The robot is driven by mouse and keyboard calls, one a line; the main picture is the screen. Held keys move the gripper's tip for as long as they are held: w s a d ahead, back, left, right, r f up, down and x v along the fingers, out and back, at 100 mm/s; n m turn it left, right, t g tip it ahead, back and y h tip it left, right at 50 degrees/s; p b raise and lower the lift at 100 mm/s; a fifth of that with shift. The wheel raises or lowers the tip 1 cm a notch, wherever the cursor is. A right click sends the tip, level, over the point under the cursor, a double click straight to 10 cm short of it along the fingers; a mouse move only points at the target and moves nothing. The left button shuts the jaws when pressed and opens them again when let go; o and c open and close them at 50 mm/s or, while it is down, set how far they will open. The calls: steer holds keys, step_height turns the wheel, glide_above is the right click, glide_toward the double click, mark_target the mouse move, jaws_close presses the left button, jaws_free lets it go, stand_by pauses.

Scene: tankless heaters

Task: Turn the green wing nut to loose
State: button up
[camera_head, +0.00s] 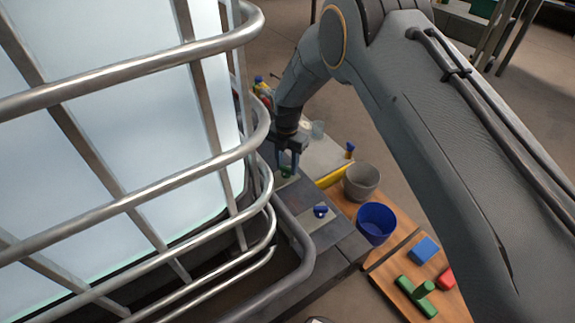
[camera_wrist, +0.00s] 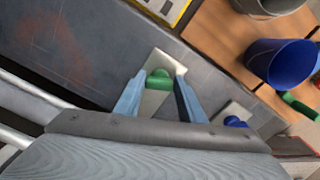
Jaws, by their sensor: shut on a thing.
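The green wing nut (camera_wrist: 159,79) sits on a pale plate (camera_wrist: 168,62) on a dark grey surface. In the head view the green wing nut (camera_head: 287,172) is small and partly covered by my gripper (camera_head: 288,165). In the wrist view my gripper (camera_wrist: 158,92) has its two blue-grey fingers on either side of the nut, closed on it. How far the nut is turned cannot be told.
A metal cage around a white tank (camera_head: 130,130) stands close on the left. A blue wing nut (camera_head: 320,211) is on another plate nearby. A grey pot (camera_head: 361,181), a blue cup (camera_head: 376,223) and colored blocks (camera_head: 423,250) lie to the right on wooden boards.

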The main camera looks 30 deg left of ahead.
steer(key=n, duration=0.5)
steer(key=shift+a+b, duration=0.15)
steer(key=shift+b, duration=0.15)
stand_by(0.4)
steer(key=o, duration=1)
steer(key=shift+o, duration=0.2)
steer(key=shift+r, duration=0.1)
step_height(320, 180, up, 8)
steer(key=shift+f+p, duration=0.15)
steer(key=shift+p, duration=0.95)
